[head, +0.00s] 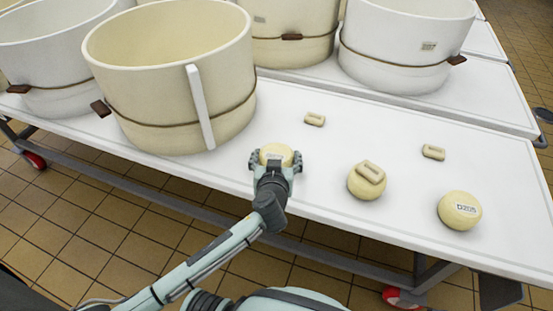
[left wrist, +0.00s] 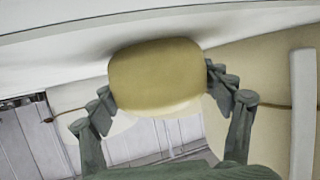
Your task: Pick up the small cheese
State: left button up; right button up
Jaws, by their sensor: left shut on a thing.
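A small round, pale yellow cheese (head: 276,154) is between the fingers of my left gripper (head: 275,160) in the head view, over the front part of the white table. In the left wrist view the cheese (left wrist: 157,77) fills the space between both fingers, which press on its sides. My left gripper (left wrist: 165,100) is shut on it. Whether the cheese still touches the table is hard to tell. My right gripper is not in view.
A round cheese (head: 352,185) with a small block (head: 371,172) on top and a labelled cheese (head: 460,211) stand to the right on the white table (head: 310,190). Small blocks (head: 315,119) (head: 433,152) lie behind. A large cream vat (head: 170,85) stands close left.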

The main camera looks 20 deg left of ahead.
aim_at(277, 151)
pick_arm(q)
jog(key=shift+c, duration=0.5)
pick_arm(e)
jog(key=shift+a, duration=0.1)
pick_arm(q)
jog(key=shift+r, duration=0.2)
jog(key=shift+w+r, duration=0.1)
jog(key=shift+r, duration=0.15)
notch_tip(277, 151, up, 4)
jog(key=shift+f, duration=0.1)
jog(key=s+a+r, duration=0.6)
jog(key=s, duration=0.4)
jog(key=shift+a+r+p, duration=0.2)
jog(key=shift+p, duration=0.2)
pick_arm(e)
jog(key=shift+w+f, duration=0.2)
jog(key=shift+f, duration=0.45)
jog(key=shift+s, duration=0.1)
